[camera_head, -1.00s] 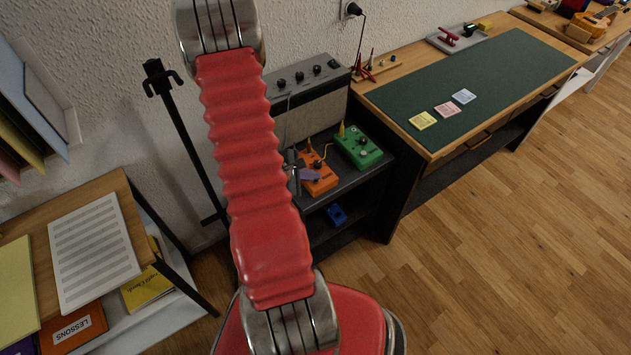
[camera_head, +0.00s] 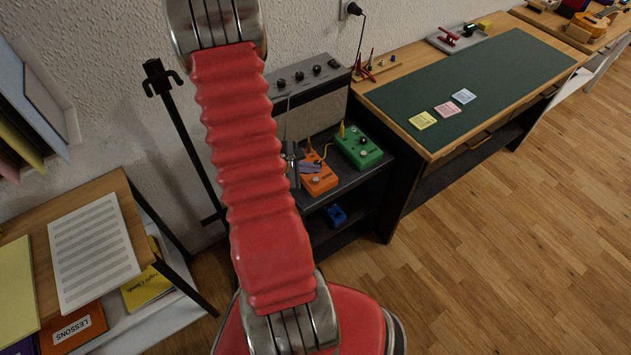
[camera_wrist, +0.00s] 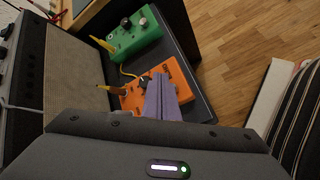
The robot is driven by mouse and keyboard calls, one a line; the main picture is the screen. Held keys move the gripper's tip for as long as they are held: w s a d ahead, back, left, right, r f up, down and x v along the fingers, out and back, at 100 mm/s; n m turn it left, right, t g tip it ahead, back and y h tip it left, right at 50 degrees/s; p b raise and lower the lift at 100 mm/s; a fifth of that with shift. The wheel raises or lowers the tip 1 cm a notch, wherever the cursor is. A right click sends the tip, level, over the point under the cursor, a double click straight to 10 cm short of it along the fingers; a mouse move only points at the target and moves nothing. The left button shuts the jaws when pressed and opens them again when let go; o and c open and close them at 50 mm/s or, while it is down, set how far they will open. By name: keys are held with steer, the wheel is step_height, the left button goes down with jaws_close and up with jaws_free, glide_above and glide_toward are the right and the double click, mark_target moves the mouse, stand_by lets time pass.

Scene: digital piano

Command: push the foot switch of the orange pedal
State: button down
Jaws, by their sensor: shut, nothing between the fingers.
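The orange pedal (camera_head: 318,176) lies on the dark shelf in front of the amplifier. In the wrist view the orange pedal (camera_wrist: 180,79) is partly covered by my gripper. Its foot switch shows in the head view as a small pale button (camera_head: 316,181) on the near part of its top. My gripper (camera_head: 318,168) has purple-grey fingers that are shut and empty. In the wrist view the gripper (camera_wrist: 160,80) reaches over the orange pedal's top; whether it touches cannot be told. The switch is not clear in the wrist view.
A green pedal (camera_head: 360,148) sits right beside the orange one, joined by a yellow cable. The amplifier (camera_head: 312,105) stands behind them. A small blue pedal (camera_head: 336,214) lies on the lower shelf. A desk with a green mat (camera_head: 480,80) is to the right.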

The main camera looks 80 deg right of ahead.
step_height(320, 180, up, 3)
steer(key=shift+f, duration=0.1)
stand_by(0.3)
stand_by(0.7)
steer(key=s+a+r+m+g+y, duration=0.2)
steer(key=s+a+m, duration=0.1)
steer(key=a, duration=0.3)
steer(key=w+a+r+m+t+y, duration=0.1)
steer(key=w+a+r+t, duration=0.2)
steer(key=w+a+r, duration=0.7)
steer(key=w+a+r+m+t+y, duration=0.2)
steer(key=w+a+r+t, duration=0.25)
steer(key=w+a, duration=0.55)
steer(key=a+r+n+t+y, duration=0.1)
steer(key=a+r+n+t, duration=0.1)
steer(key=a+r, duration=0.4)
steer(key=w+a+r+n+t+y, duration=0.1)
steer(key=a+r, duration=0.6)
steer(key=a, duration=0.7)
steer(key=shift+w+a+r+n+t, duration=0.2)
steer(key=shift+a+n+t, duration=0.3)
steer(key=shift+t, duration=0.75)
